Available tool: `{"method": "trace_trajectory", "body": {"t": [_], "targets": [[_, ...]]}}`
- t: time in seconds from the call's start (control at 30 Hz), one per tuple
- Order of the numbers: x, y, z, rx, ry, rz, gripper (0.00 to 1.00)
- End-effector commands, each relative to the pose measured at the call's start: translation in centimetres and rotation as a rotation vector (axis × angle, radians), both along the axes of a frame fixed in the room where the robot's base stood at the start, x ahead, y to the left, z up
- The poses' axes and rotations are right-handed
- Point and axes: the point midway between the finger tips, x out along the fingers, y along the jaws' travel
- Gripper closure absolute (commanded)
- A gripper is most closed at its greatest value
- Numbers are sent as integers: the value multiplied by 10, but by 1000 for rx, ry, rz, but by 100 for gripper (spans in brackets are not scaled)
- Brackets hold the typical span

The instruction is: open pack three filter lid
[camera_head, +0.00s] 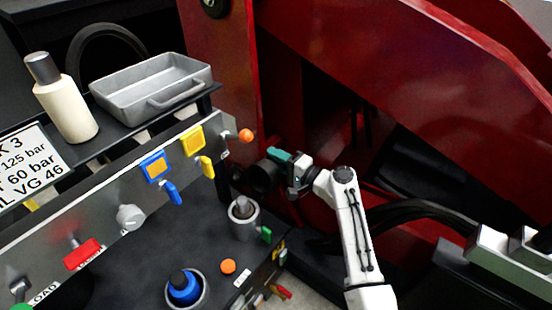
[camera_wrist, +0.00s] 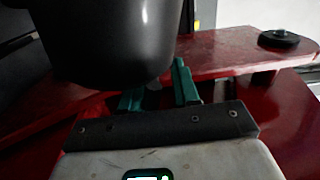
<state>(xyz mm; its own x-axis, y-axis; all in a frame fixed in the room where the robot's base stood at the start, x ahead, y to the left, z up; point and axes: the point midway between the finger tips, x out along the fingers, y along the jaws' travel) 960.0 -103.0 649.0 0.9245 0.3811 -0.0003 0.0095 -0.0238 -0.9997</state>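My gripper (camera_head: 278,156), with green fingers, is at the red frame, up and right of the panel. A black cup-shaped part (camera_head: 262,176) sits right at its fingertips. In the wrist view this dark part (camera_wrist: 105,40) fills the upper left and partly covers the green fingers (camera_wrist: 158,88). The fingers stand apart with a small grey bit between them; I cannot tell whether they grip the part. On the black deck stand a grey cylindrical housing (camera_head: 243,222) with a grey top piece inside its rim and a blue-topped one (camera_head: 184,288). I cannot tell which lid is pack three's.
A control panel (camera_head: 130,190) carries blue, yellow, orange and red handles. A grey tray (camera_head: 150,91) and a cream bottle (camera_head: 66,110) stand on the shelf behind it. A sign reading "K 3" (camera_head: 30,155) is at left. Red steel frame (camera_head: 225,60) surrounds my gripper.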

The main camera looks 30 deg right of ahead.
Motion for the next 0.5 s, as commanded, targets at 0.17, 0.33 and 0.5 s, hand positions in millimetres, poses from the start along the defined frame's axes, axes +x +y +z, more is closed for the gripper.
{"method": "trace_trajectory", "body": {"t": [0.17, 0.33, 0.5], "targets": [[0, 1, 0, 0, 0, 1, 62], [-2, 0, 0, 0, 0, 1, 62], [-18, -8, 0, -2, 1, -1, 62]]}}
